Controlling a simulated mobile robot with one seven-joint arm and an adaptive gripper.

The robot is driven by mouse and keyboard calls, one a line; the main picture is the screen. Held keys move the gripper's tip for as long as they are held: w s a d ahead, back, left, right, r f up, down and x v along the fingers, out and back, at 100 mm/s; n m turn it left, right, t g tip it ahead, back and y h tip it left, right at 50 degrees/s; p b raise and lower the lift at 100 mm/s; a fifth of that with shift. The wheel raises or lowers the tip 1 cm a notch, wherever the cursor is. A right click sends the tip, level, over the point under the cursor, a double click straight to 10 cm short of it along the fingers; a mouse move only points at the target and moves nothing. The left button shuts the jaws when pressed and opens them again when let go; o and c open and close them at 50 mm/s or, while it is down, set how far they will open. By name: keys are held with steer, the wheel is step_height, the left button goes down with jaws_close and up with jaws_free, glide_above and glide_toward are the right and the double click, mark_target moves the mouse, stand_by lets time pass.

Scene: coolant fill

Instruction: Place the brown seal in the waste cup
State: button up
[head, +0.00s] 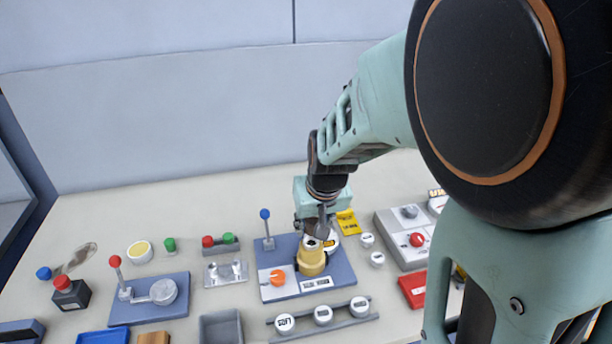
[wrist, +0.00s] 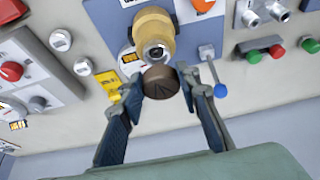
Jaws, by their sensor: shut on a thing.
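My gripper (wrist: 162,92) is shut on the brown seal (wrist: 160,78), a round dark brown cap held between the two fingertips in the wrist view. The seal is right beside the tan filler neck (wrist: 153,22), whose dark round opening shows uncovered. In the head view my gripper (head: 320,222) is over the blue panel, just behind the filler neck (head: 311,262); the seal is hard to make out there. I cannot tell which container is the waste cup; a round white dish with a yellow inside (head: 139,252) stands at the left.
A blue-knobbed lever (head: 265,228) stands close to my gripper, with an orange knob (head: 277,277) in front. A grey open bin (head: 221,326) is at the front, near a rack of white caps (head: 323,316). A red-knobbed lever panel (head: 150,297) is at left.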

steer(key=shift+r+p, duration=0.3)
steer(key=shift+r, duration=0.25)
